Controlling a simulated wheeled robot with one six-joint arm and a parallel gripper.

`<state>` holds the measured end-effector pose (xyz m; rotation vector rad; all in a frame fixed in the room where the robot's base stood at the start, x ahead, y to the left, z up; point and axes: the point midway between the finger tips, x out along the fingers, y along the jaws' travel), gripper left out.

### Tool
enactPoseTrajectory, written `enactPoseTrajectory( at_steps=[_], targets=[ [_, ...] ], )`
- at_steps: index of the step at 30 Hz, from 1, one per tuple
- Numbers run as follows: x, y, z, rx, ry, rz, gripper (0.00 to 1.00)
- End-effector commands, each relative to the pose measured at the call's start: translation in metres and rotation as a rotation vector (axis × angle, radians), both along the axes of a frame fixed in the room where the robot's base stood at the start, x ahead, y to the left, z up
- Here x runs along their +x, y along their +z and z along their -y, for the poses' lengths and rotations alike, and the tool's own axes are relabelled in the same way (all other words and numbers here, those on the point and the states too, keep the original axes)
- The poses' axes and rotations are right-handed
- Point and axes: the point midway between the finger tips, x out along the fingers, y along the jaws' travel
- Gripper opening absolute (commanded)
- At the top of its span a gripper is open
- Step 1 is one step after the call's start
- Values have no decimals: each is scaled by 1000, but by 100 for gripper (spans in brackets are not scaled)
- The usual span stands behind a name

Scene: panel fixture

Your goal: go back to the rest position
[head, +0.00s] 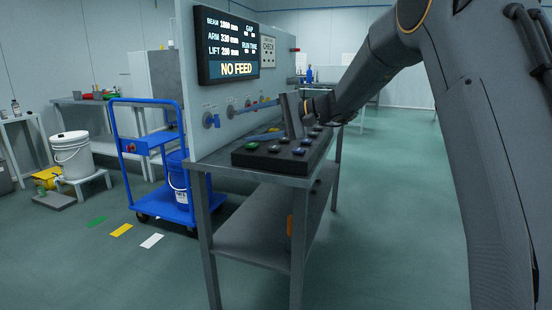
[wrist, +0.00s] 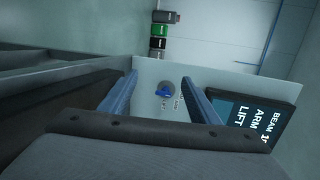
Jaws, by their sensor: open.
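My gripper (head: 240,123) is stretched out over the bench, its blue fingers pointing toward the upright panel (head: 225,150). In the wrist view my gripper (wrist: 160,77) is open, with nothing between its fingers. A blue knob (head: 210,120) on the panel lies beyond the fingertips. It also shows in the wrist view (wrist: 165,89), framed between the fingers and seemingly apart from them. My arm comes in from the upper right of the head view.
A dark button box (head: 262,160) sits on the bench below my gripper. The panel's display (head: 229,47) reads "NO FEED"; it also shows in the wrist view (wrist: 282,112). A blue cart (head: 122,135) stands left of the bench. Floor in front is clear.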

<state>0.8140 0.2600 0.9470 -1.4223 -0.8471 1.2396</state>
Motion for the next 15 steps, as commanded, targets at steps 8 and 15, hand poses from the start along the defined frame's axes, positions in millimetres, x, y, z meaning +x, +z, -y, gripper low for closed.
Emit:
enactPoseTrajectory(
  at_steps=[8, 15],
  targets=[
    [-104, -93, -56, -283, 147, -101, 56],
    [-239, -193, -64, -647, 326, -114, 56]
  ],
)
